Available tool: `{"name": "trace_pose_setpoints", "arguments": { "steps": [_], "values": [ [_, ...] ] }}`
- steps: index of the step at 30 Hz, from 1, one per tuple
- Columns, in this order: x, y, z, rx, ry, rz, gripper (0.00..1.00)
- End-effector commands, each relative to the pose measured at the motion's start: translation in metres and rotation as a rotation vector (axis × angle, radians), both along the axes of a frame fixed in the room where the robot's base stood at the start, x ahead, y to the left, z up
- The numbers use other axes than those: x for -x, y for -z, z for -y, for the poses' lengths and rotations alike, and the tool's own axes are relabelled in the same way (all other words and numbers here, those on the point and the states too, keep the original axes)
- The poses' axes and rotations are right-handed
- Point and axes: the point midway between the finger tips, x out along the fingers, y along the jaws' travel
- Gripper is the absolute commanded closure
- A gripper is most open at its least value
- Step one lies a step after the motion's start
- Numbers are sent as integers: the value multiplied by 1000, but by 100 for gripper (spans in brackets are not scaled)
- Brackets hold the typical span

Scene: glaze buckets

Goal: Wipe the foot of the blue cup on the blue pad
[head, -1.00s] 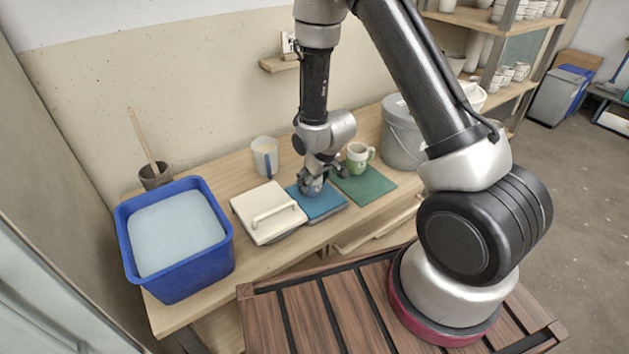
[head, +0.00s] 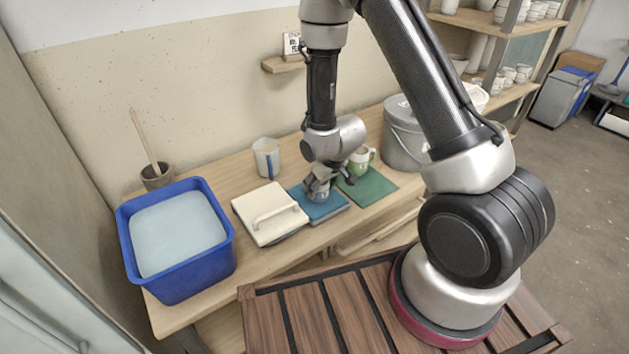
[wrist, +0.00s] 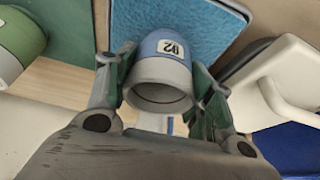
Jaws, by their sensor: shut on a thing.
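The blue cup (wrist: 161,47), with a blue band, a grey end and a label, is between the fingers of my gripper (wrist: 165,72) in the wrist view. My gripper is shut on it. The cup's open mouth faces the wrist camera, so its foot is hidden. In the head view my gripper (head: 321,184) holds the cup low over the blue pad (head: 326,208); I cannot tell whether the foot touches it. The pad also shows behind the cup in the wrist view (wrist: 205,20).
A green cup (head: 360,160) stands by the green pad (head: 374,189), right of the blue pad. A jug (head: 266,158) and a grey pail (head: 400,145) stand behind.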

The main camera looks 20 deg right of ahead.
Motion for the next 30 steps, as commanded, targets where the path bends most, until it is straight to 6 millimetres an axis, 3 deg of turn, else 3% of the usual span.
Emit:
{"name": "trace_pose_setpoints", "arguments": {
  "steps": [6,11,30],
  "values": [
    [16,-1,5,0,0,0,76],
    [17,-1,6,-1,0,2,76],
    [-34,0,-11,0,0,1,76]
  ]
}}
